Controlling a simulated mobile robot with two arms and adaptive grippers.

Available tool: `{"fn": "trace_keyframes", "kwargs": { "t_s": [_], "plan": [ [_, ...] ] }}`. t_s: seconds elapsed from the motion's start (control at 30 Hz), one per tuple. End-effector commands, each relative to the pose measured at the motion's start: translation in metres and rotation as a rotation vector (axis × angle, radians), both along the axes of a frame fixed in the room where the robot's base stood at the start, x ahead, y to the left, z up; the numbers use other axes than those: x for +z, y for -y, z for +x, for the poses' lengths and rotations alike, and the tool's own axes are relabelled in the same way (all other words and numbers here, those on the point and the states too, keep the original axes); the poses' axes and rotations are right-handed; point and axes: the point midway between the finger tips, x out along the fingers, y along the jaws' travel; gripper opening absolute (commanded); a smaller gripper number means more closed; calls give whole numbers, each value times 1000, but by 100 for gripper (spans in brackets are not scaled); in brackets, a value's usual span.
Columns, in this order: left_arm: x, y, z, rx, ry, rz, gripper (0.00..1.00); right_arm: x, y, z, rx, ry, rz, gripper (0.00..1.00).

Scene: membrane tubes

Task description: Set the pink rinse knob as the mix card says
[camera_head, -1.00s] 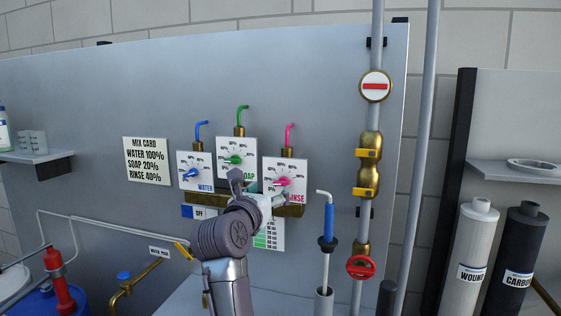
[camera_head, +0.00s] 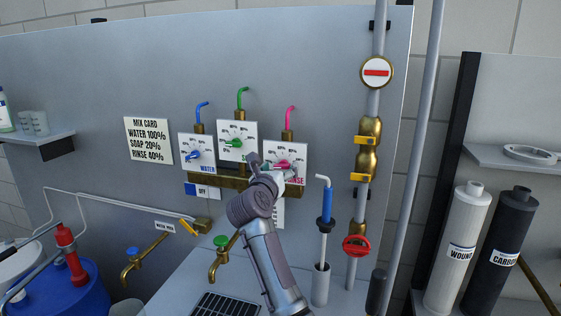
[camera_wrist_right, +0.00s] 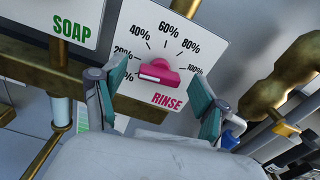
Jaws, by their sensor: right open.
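The mix card (camera_head: 148,141) on the wall panel reads water 100%, soap 20%, rinse 40%. The pink rinse knob (camera_wrist_right: 158,71) sits on a white dial plate (camera_wrist_right: 172,48) marked up to 100%. Its bar points left, toward the low end of the scale; the exact mark is hard to read. It also shows in the head view (camera_head: 281,165), partly behind my gripper. My right gripper (camera_wrist_right: 160,82) is open, with one finger on either side of the knob and no visible contact. It also shows in the head view (camera_head: 275,167). My left gripper is not in view.
The soap dial (camera_head: 237,141) and water dial (camera_head: 197,151) stand to the left of the rinse dial. A brass rail (camera_head: 217,181) runs below the dials. A pipe with a red handwheel (camera_head: 356,247) and a blue-handled rod (camera_head: 325,207) stand to the right.

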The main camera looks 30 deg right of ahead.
Motion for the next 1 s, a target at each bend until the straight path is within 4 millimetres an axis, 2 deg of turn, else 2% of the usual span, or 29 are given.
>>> {"fn": "trace_keyframes", "kwargs": {
  "t_s": [0.13,0.4,0.47,0.77,1.0],
  "plan": [
    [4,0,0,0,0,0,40,1,7,5,-1,-1,1,73],
    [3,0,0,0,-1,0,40,0,8,6,-1,1,1,73],
    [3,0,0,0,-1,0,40,0,8,6,-1,1,1,65],
    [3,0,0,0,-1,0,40,0,8,6,-1,0,1,15],
    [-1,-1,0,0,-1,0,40,-2,7,6,1,15,14,13]
  ]
}}
